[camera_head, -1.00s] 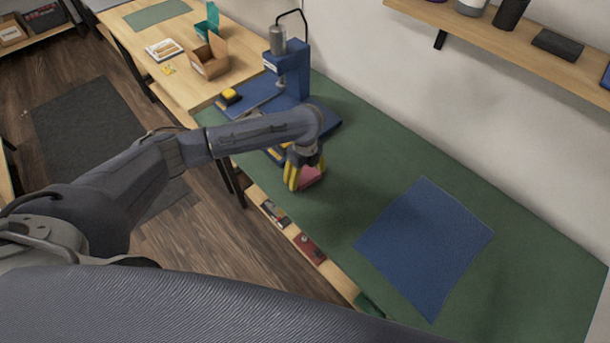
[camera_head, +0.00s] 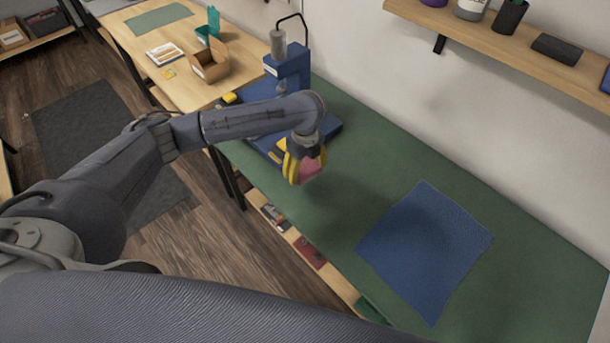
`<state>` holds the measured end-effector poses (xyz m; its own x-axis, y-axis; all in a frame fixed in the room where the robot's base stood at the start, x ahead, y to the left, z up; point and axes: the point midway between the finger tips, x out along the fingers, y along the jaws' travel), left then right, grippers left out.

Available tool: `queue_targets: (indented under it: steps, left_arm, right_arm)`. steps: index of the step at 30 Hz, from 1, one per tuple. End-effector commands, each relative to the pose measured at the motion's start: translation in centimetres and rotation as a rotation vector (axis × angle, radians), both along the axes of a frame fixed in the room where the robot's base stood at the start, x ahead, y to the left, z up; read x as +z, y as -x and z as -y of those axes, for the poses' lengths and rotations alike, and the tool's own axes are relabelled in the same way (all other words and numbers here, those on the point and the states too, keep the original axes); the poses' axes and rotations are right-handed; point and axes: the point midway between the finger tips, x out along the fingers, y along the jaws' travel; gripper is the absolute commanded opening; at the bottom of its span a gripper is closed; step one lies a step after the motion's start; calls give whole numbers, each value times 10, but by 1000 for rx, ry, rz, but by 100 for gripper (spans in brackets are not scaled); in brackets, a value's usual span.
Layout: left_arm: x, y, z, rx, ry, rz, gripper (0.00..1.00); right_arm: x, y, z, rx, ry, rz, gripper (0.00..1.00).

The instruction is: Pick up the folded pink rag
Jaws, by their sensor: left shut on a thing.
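The folded pink rag (camera_head: 311,171) is between the yellow fingers of my left gripper (camera_head: 303,170), in the middle of the head view. The gripper is shut on it and partly hides it. My right gripper does not show.
A blue press with a grey cylinder (camera_head: 279,46) stands behind my left arm. A blue cloth (camera_head: 425,250) lies flat on the mat at the right. A wall shelf (camera_head: 560,65) runs above. The mat between rag and cloth is clear.

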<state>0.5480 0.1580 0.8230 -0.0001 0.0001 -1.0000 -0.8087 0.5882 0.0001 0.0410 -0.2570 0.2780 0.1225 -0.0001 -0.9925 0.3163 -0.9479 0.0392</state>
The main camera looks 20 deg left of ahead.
Motion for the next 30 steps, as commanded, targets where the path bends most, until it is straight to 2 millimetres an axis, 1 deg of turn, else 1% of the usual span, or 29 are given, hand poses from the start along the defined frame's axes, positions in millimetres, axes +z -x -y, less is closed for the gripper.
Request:
queue_targets:
  steps: [1, 6, 9, 15, 22, 30]
  left_arm:
    - [15, -2, -1, -2, 0, 6, 58]
    - [55, -2, 0, -2, -1, 7, 58]
    - [75, -2, -1, -1, -1, 6, 58]
    - [109, -1, 0, -1, -1, 4, 58]
    - [134, -1, 0, 0, 0, 2, 58]
    - [145, 0, 0, 0, -1, 1, 58]
  right_arm:
    - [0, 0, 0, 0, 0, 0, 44]
    - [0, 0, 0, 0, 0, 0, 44]
    - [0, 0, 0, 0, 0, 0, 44]
    - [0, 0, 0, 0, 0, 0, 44]
    - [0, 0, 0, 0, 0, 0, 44]
    - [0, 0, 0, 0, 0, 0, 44]
